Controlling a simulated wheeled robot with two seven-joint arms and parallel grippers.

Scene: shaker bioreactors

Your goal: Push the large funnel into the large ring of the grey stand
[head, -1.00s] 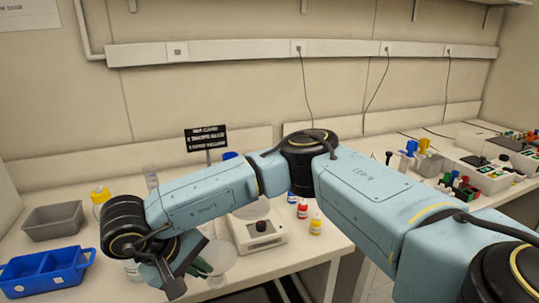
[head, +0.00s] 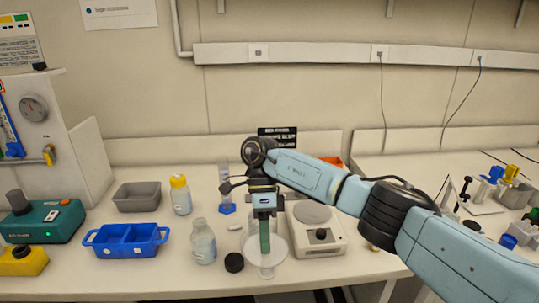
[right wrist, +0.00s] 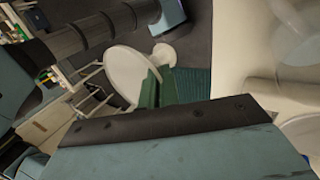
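The large funnel (head: 279,250), clear and pale, stands mouth up with its stem downward at the front of the bench. My right gripper (head: 264,252) points down over it. Its green fingers look pressed together, with their tips overlapping the funnel mouth; I cannot tell whether they touch it. The right wrist view shows the green fingers (right wrist: 168,86) close together, with no object visible between them. The grey stand and its large ring cannot be made out clearly behind the gripper and funnel. My left gripper is not in view.
A white balance (head: 318,240) stands right of the funnel. A clear bottle (head: 203,243) and a black cap (head: 234,262) are to its left. A blue divided tray (head: 126,250), a grey bin (head: 137,197) and a yellow-capped bottle (head: 181,196) stand farther left.

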